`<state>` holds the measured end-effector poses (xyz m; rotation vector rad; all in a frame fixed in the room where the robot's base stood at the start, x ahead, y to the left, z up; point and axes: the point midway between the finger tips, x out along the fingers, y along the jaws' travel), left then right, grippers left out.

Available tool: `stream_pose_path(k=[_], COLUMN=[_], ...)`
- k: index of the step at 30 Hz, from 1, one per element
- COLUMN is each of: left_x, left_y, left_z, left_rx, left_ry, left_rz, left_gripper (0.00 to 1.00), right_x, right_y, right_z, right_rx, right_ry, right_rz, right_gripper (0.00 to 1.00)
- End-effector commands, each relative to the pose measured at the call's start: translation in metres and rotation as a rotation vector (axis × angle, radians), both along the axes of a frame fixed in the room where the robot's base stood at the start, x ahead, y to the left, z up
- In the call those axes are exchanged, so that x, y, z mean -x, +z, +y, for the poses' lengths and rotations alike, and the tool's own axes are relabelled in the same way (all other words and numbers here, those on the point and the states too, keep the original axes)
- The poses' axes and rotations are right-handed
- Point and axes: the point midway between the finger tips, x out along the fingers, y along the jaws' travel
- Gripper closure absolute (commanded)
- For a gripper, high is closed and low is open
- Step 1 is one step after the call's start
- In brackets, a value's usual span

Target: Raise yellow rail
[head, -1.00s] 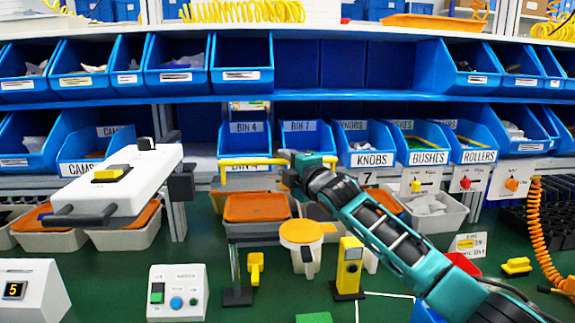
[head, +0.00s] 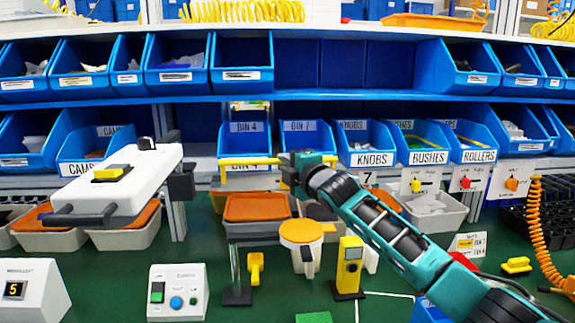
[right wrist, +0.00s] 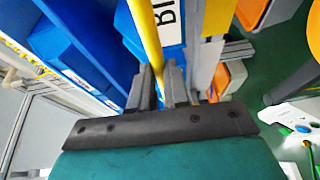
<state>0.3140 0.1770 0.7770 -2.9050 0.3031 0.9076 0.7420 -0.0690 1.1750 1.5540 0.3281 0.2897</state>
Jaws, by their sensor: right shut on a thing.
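The yellow rail (head: 245,161) is a thin horizontal bar in front of the BIN 4 and BIN 7 bins, at the middle of the head view. My right gripper (head: 290,168) is at the rail, its teal arm reaching in from the lower right. In the right wrist view the rail (right wrist: 147,35) runs down between the two grey fingers of my right gripper (right wrist: 162,88), which is shut on it. The contact itself is partly hidden by the fingers. My left gripper is not in view.
A white panel (head: 130,178) with black handles stands out at the left. Below the rail are an orange-topped bin (head: 257,206), a round orange-lidded container (head: 301,232) and a yellow post (head: 349,267). Blue bins line the shelf behind. The green bench is partly clear.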

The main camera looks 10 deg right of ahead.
Motion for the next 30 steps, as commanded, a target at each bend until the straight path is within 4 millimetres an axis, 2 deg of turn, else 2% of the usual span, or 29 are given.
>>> stream_pose_path(k=[6, 16, 17, 24, 30], left_x=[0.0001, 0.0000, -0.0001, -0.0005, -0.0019], left_y=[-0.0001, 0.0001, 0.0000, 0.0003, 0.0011], left_z=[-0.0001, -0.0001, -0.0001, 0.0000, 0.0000], left_rx=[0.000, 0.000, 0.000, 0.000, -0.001], left_ry=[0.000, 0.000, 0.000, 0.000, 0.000], left_rz=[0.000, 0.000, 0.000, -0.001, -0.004], left_gripper=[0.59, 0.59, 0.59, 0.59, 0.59], right_x=[-0.0050, -0.0053, -0.0053, -0.0053, -0.0052], right_y=[0.0034, 0.0020, 0.0020, 0.0021, 0.0021], right_z=[-0.0003, -0.0003, -0.0004, -0.0003, -0.0002], right_rx=[0.001, 0.000, 0.000, 0.001, 0.001], right_ry=[0.000, -0.001, -0.001, -0.001, -0.001], right_rz=[0.087, 0.103, 0.103, 0.101, 0.101], right_gripper=[1.00, 1.00, 0.82, 0.59, 0.59])
